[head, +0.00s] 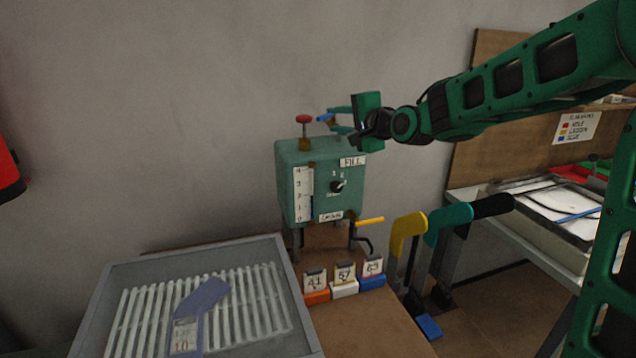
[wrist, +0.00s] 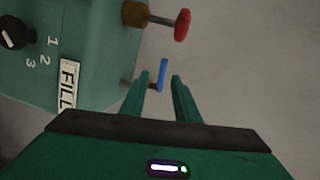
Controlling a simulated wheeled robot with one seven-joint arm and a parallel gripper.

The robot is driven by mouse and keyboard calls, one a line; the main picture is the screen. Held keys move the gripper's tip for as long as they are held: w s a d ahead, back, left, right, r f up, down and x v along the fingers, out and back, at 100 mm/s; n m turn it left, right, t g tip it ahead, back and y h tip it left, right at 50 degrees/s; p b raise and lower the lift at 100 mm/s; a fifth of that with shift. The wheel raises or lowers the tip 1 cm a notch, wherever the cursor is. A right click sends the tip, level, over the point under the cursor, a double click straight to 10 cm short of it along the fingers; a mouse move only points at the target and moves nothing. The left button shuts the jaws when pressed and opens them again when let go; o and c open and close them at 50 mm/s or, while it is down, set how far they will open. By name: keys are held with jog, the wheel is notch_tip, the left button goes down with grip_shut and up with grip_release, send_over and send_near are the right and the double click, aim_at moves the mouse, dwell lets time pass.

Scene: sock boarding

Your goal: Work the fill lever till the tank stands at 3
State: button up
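The green tank (head: 292,160) stands on legs against the wall, with a FILL label (head: 353,161) at its upper right; the label also shows in the wrist view (wrist: 69,84). Its white gauge (head: 301,190) is marked 0 to 4. A blue strip (head: 312,207) in it seems to reach about 2, but it is small. A small blue lever (head: 325,117) sits on top, at the back. My gripper (head: 338,120) is open above the tank. In the wrist view, the blue lever (wrist: 162,74) shows between and just beyond my fingertips (wrist: 160,80); contact cannot be told.
A red knob (head: 304,119) on a stem rises from the tank top, left of my fingers. A dark dial (head: 337,186) is on the front and a yellow handle (head: 370,221) at lower right. A grey slatted tray (head: 190,255) and numbered tags (head: 344,275) lie below.

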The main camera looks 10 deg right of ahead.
aim_at(325, 118)
dwell(0.4)
jog(key=shift+v, duration=1.95)
jog(key=shift+x, duration=5.4)
jog(key=shift+s+a+r, duration=0.1)
jog(key=shift+a+r, duration=0.05)
jog(key=shift+a, duration=0.05)
jog(key=shift+d, duration=0.1)
grip_shut()
